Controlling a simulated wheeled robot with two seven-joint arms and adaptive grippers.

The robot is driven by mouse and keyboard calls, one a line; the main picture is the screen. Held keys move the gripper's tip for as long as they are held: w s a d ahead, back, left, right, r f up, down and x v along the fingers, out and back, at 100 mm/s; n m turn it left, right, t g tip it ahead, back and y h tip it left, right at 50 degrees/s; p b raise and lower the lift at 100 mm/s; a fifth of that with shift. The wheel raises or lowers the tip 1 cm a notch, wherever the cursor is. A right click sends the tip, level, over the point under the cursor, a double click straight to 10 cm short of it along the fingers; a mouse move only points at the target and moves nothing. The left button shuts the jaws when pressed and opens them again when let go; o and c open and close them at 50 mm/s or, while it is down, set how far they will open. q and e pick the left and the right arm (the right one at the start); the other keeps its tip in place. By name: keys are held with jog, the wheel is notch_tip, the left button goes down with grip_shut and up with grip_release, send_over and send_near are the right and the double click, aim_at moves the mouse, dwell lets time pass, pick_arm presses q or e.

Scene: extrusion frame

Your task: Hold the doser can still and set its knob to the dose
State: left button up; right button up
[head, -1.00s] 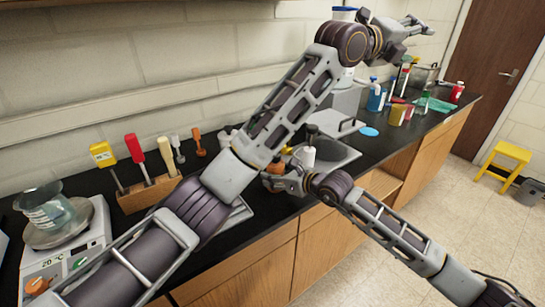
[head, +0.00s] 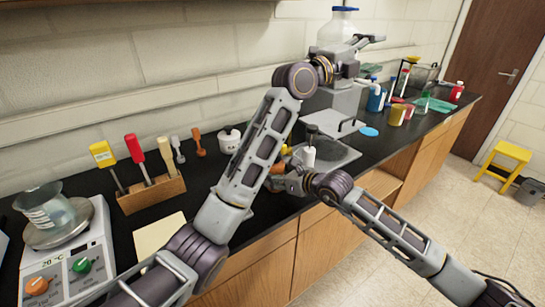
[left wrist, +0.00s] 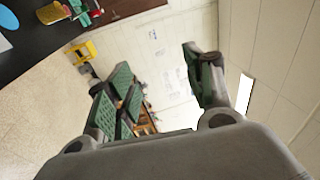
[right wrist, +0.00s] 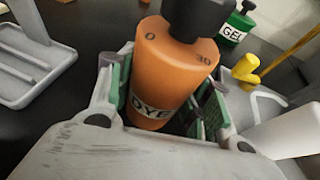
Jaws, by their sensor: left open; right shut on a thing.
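The doser can (right wrist: 160,75) is orange, with a "DYE" label, a black knob (right wrist: 200,18) on top and the marks 0 and 30 on its top face. It stands between the green-padded fingers of my right gripper (right wrist: 165,95), which is shut on it. In the head view my right gripper (head: 280,182) is low over the bench front edge and largely hides the can. My left gripper (head: 368,43) is open and empty, raised well above the bench and away from the can. Its spread fingers also show in the left wrist view (left wrist: 165,85), with nothing between them.
A scale (head: 75,255) with a beaker stands at the left, beside a wooden block (head: 150,193) of coloured-handled tools. A white pot (head: 229,141) sits behind my left forearm. Bottles and cups crowd the far right of the bench. A green GEL bottle (right wrist: 236,25) is near the can.

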pick_arm(q)
jog(key=a+f+n, duration=0.5)
jog(key=a+f, duration=0.3)
jog(key=a, duration=0.2)
jog(key=s+a+f+n+t+y, duration=0.1)
jog(key=s+a+f+n+y, duration=0.1)
jog(key=s+a+f+n, duration=0.2)
jog(key=s+a+f+n+t+y, duration=0.1)
jog(key=s+a+f+n+y, duration=0.1)
jog(key=s+a+f+n, duration=0.2)
jog(key=s+a+f+n+t+y, duration=0.2)
jog(key=s+a+f+n, duration=0.1)
jog(key=a+f+n, duration=0.6)
jog(key=a+f, duration=0.3)
jog(key=shift+s+a+f+y, duration=0.15)
jog(key=shift+s+f+y, duration=0.15)
jog(key=shift+s+f, duration=0.1)
jog(key=shift+w, duration=0.15)
jog(key=shift+x, duration=5.9)
jog(key=shift+r, duration=0.1)
jog(key=c, duration=1)
